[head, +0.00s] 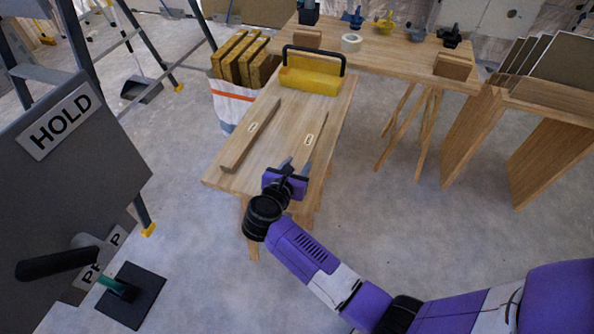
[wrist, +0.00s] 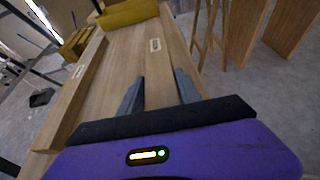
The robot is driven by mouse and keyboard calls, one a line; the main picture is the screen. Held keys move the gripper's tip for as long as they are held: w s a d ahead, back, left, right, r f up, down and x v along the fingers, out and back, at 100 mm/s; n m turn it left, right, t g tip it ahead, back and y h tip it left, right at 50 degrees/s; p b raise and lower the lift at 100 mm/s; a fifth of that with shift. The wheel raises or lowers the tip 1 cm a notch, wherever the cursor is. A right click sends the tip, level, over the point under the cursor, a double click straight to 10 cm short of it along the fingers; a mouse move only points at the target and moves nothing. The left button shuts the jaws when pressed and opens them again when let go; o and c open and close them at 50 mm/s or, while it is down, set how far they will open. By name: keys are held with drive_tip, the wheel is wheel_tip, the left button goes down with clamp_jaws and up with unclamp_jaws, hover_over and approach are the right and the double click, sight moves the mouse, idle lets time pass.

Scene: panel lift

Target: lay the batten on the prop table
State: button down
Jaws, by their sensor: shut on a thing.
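My gripper (head: 290,170) is at the near end of the wooden table (head: 215,178), low over its top, with its jaws shut on a labelled wooden batten (head: 309,140). In the wrist view the two grey fingers (wrist: 160,92) lie either side of this batten, and its label (wrist: 155,45) shows beyond them. The batten points away from me toward the table's far end. Its near end is hidden by my gripper. I cannot tell whether it touches the tabletop. A second labelled wooden batten (head: 250,135) lies along the table's left side; it also shows in the wrist view (wrist: 75,90).
A yellow case with a black handle (head: 310,80) stands at the table's far end. A grey HOLD panel (head: 75,150) and a stepladder (head: 130,30) are at left. A workbench (head: 400,55) stands behind.

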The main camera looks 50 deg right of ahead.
drive_tip(key=shift+f, duration=1.15)
drive_tip(key=shift+f, duration=0.1)
drive_tip(key=shift+f+b, duration=0.1)
drive_tip(key=shift+b, duration=0.2)
drive_tip(key=c, duration=0.8)
unclamp_jaws()
drive_tip(key=shift+c, duration=0.2)
